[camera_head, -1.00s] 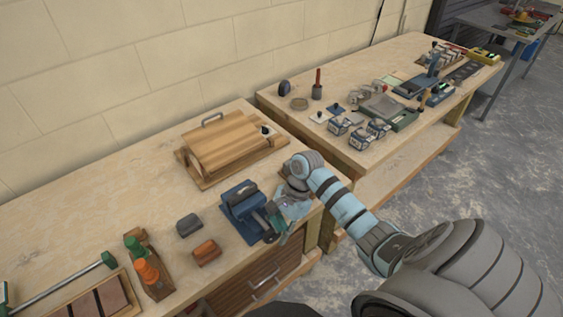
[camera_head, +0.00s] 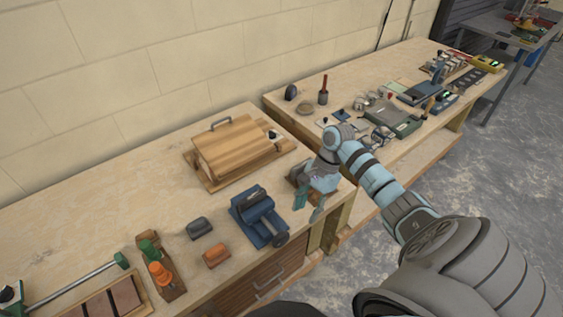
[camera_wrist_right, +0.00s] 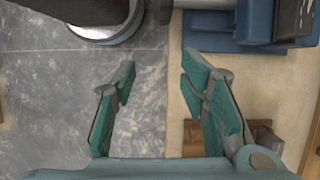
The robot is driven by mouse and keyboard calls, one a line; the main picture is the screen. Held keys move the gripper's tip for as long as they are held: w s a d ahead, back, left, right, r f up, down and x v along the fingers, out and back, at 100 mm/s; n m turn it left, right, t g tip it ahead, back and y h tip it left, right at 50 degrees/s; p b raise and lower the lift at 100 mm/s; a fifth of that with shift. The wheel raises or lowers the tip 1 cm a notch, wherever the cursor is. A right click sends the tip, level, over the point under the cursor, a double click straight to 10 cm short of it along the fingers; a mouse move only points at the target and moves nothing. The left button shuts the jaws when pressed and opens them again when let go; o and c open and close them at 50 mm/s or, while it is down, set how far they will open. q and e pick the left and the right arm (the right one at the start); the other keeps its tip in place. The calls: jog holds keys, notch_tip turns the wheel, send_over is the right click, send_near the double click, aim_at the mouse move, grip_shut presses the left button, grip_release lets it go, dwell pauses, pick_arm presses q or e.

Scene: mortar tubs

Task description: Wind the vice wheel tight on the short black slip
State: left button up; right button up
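The blue vice (camera_head: 246,207) stands on the near bench close to its front edge. Its dark round wheel (camera_head: 280,240) faces the bench front. My right gripper (camera_head: 308,206) is right of the vice, apart from the wheel. In the wrist view its teal fingers (camera_wrist_right: 158,70) are spread and empty. My left gripper is out of view.
A dark grey block (camera_head: 199,228) and an orange block (camera_head: 215,255) lie left of the vice. A wooden box (camera_head: 235,150) stands behind it. A wooden piece with metal (camera_head: 300,173) is behind my right gripper. A second bench (camera_head: 350,90) is crowded.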

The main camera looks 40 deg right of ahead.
jog(key=shift+s+d+r, duration=0.1)
jog(key=shift+d+r, duration=0.75)
jog(key=shift+d, duration=0.2)
jog(key=shift+d+r, duration=0.85)
jog(key=shift+d, duration=0.2)
jog(key=v, duration=0.7)
jog(key=shift+d+r, duration=0.2)
jog(key=shift+r, duration=0.05)
jog(key=shift+f, duration=0.1)
